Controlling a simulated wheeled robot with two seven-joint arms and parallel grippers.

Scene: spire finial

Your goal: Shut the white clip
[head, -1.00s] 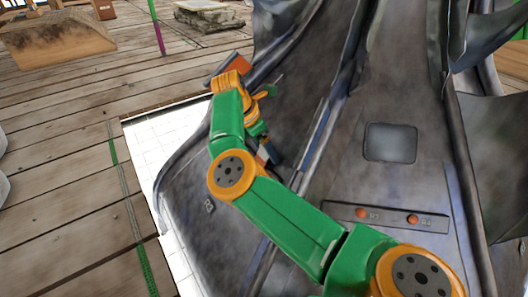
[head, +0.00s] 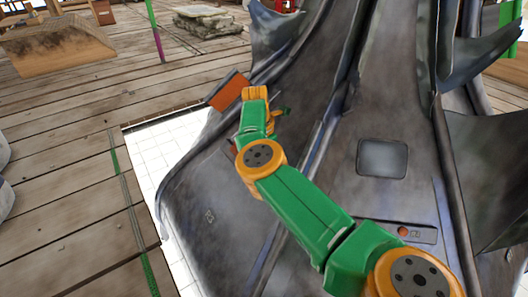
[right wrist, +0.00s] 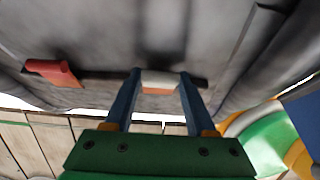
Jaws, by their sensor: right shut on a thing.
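The white clip (right wrist: 159,80) is in the middle of the right wrist view, on a dark strip along the grey surface, with an orange-red lower edge. My right gripper (right wrist: 160,75) has its two blue fingers on either side of the clip and is shut on it. Whether the clip itself is open or closed I cannot tell. In the head view my green and orange right arm reaches up and left across the grey structure (head: 383,110); it hides the fingers and the clip. My left gripper is in neither view.
A red clip (right wrist: 52,72) sits left of the white one on the same strip. An orange flap-like piece (head: 228,91) sticks out beside my arm's far end. A panel with an orange knob (head: 403,231) is partly behind my arm. Wooden decking (head: 60,160) lies open at left.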

